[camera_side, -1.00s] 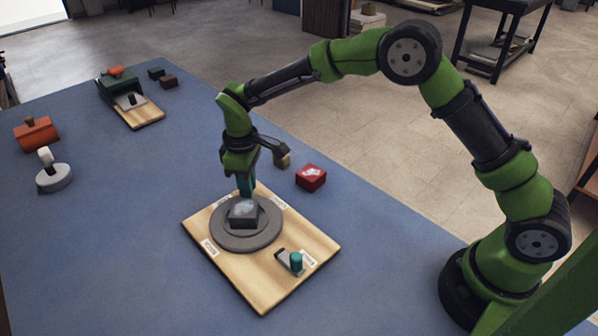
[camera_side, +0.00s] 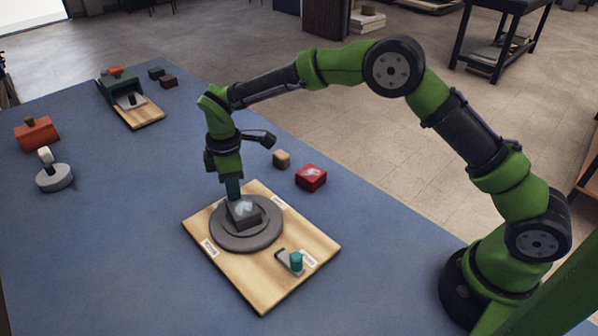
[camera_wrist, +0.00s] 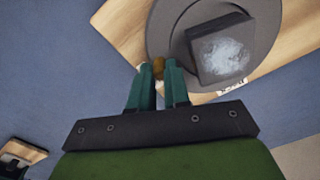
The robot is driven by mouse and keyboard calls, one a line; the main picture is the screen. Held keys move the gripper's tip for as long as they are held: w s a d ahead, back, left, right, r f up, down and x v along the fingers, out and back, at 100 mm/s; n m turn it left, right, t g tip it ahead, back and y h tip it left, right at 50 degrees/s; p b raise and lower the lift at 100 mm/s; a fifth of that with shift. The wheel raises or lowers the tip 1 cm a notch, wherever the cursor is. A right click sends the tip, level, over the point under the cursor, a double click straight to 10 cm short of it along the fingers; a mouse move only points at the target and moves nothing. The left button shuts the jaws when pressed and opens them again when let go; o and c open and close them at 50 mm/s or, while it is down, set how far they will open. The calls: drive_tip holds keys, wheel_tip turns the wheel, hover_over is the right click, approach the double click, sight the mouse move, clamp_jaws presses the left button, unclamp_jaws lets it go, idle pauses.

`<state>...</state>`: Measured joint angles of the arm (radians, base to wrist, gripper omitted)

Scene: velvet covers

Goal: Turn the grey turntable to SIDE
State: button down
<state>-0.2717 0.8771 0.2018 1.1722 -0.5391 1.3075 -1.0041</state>
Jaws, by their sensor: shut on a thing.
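The grey turntable (camera_side: 262,236) is a round disc on a wooden board (camera_side: 270,285). A dark grey block (camera_side: 247,219) with a pale patch on top sits on the disc. My gripper (camera_side: 234,196) points down at the disc's far edge. In the wrist view my gripper's teal fingers (camera_wrist: 158,72) are shut on a small brown-orange peg (camera_wrist: 158,65) at the turntable's rim (camera_wrist: 157,38). White labels lie around the disc, such as one at the left (camera_side: 209,247) and one at the far right (camera_side: 278,202); their words are too small to read.
A teal knob (camera_side: 296,261) with a grey lever stands on the board's near right. A red block (camera_side: 311,177) and a tan block (camera_side: 282,159) lie behind the board. A grey round base (camera_side: 55,178) and an orange block (camera_side: 37,133) stand left. The blue table between is clear.

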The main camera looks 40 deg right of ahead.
drive_tip(key=shift+w+a+r+n, duration=0.15)
drive_tip(key=shift+a+n, duration=0.65)
drive_tip(key=shift+n, duration=0.5)
drive_tip(key=shift+a, duration=0.1)
drive_tip(key=c, duration=1.1)
unclamp_jaws()
wheel_tip(320, 180, up, 17)
